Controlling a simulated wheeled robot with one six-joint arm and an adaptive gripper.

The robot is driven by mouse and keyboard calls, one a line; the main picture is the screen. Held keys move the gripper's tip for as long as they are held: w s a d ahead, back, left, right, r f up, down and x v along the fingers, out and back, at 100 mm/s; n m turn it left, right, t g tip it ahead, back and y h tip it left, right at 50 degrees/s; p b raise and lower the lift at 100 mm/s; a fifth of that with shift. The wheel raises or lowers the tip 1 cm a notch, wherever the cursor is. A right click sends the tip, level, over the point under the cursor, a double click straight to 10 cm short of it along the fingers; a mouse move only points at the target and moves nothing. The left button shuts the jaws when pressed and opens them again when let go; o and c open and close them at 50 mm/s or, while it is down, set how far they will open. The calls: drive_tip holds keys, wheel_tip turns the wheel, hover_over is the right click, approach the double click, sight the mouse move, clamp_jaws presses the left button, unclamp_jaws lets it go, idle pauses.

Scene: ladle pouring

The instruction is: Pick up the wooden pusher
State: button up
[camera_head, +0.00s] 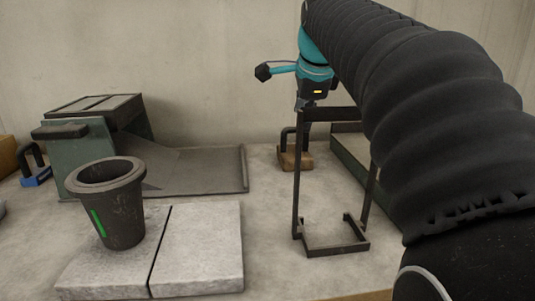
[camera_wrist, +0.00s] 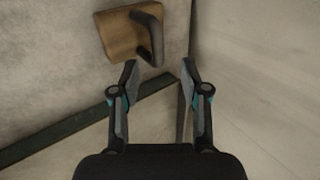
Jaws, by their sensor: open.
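The wooden pusher is a brown wooden block (camera_head: 291,161) with a dark upright handle, standing on the work surface near the back wall in the head view. In the wrist view the pusher (camera_wrist: 120,36) lies at the upper left, beyond the fingertips, with its curved dark handle towards the middle. My gripper (camera_wrist: 158,66) is open and empty, its two fingers apart. The handle is ahead and slightly left of the gap between them, not between the fingers. In the head view the fingers are hard to make out behind the dark metal frame.
A dark metal frame (camera_head: 331,250) stands in front of the pusher. A dark crucible (camera_head: 122,215) stands on pale slabs (camera_head: 207,262) at left. A green-grey machine with a flat tray (camera_head: 205,172) is behind it. A blue handled block (camera_head: 37,175) sits far left.

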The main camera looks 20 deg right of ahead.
sight(286, 153)
drive_tip(key=shift+a+x, duration=0.15)
drive_tip(key=shift+x, duration=1.2)
drive_tip(key=shift+a+x, duration=0.1)
drive_tip(key=shift+x, duration=1.3)
drive_tip(key=shift+s, duration=0.1)
clamp_jaws()
